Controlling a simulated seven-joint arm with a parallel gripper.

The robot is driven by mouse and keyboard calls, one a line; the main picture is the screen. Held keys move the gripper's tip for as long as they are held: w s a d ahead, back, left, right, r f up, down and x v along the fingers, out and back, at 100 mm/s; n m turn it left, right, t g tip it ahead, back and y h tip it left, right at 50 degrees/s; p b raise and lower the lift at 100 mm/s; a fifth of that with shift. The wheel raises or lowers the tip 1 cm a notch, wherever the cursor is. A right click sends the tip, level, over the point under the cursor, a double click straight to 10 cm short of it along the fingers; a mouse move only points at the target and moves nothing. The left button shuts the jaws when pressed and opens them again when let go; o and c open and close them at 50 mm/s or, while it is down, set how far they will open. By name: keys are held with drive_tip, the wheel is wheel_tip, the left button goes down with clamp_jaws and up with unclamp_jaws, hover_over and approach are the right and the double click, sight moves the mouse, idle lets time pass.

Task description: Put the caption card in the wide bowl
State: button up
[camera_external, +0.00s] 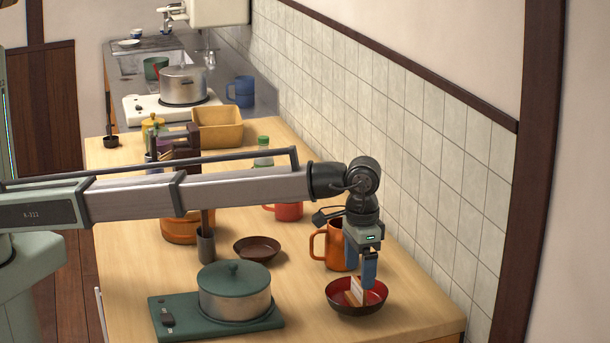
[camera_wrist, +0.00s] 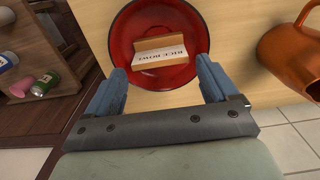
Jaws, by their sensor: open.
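The caption card (camera_external: 356,291), a white card with dark lettering on a light wooden base, lies inside the wide bowl (camera_external: 350,309). The bowl is red inside with a dark outer wall and stands at the front right of the table. In the wrist view the card (camera_wrist: 160,57) shows its lettering, within the red bowl (camera_wrist: 125,35). My gripper (camera_external: 367,277) points down just over the bowl. In the wrist view its blue fingers (camera_wrist: 163,78) are spread apart, at the near side of the card, with nothing seen held between them.
An orange mug (camera_external: 334,248) stands close behind the bowl; it also shows in the wrist view (camera_wrist: 290,55). A lidded pot (camera_external: 234,294) on a green burner stands to the left. A small brown dish (camera_external: 257,250) lies behind the pot. Bare table lies between pot and bowl.

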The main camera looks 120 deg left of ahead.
sight(359, 282)
wheel_tip(359, 282, up, 7)
idle(0.3)
